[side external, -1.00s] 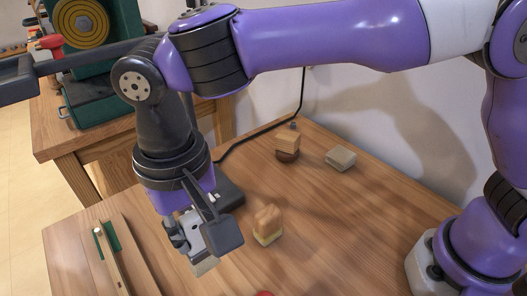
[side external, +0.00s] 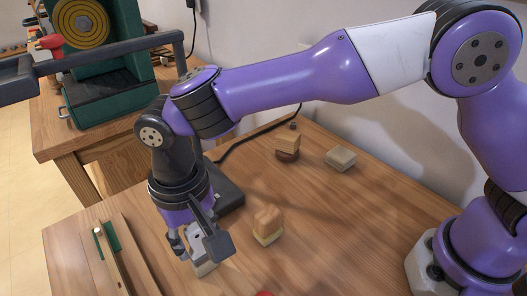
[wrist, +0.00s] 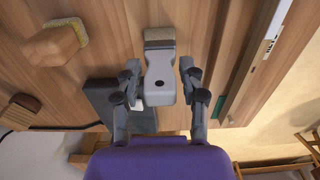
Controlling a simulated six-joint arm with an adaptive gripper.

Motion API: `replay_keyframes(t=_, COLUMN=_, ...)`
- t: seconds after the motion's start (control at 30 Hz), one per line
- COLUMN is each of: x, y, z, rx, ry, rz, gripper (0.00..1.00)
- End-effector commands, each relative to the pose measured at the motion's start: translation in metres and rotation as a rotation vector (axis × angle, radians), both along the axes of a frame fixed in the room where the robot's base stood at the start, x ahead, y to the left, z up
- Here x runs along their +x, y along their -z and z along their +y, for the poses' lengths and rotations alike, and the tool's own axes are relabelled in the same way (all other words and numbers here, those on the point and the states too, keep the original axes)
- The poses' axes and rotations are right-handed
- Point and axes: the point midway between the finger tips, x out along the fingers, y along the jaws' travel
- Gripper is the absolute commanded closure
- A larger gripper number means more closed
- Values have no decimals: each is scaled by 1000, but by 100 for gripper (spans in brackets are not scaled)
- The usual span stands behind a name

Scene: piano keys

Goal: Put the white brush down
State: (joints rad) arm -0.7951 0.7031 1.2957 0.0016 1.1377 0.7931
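The white brush (wrist: 160,82) has a pale grey-white body and a beige bristle end. My gripper's dark parts hide most of the brush's body there.
A wooden block with a yellowish base (side external: 268,226) stands close to the right. A dark flat box (side external: 229,194) lies behind my gripper. A long wooden tray with a green part (side external: 120,262) is at left. Two more blocks (side external: 287,146) (side external: 340,158) stand farther back. Table between is clear.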

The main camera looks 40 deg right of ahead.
Motion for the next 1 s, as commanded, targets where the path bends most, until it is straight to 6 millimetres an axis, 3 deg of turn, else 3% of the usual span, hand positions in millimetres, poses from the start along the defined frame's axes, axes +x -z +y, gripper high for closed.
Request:
replay_keyframes(t=0.33, x=0, y=-1, z=0, rx=0, ry=0, rz=0, gripper=39)
replay_keyframes(t=0.47, x=0, y=-11, z=0, rx=2, ry=0, rz=-2, gripper=39)
replay_keyframes(t=0.8, x=1, y=-86, z=1, rx=4, ry=0, rz=-5, gripper=39)
replay_keyframes(t=1.0, x=0, y=-116, z=0, rx=2, ry=0, rz=-1, gripper=39)
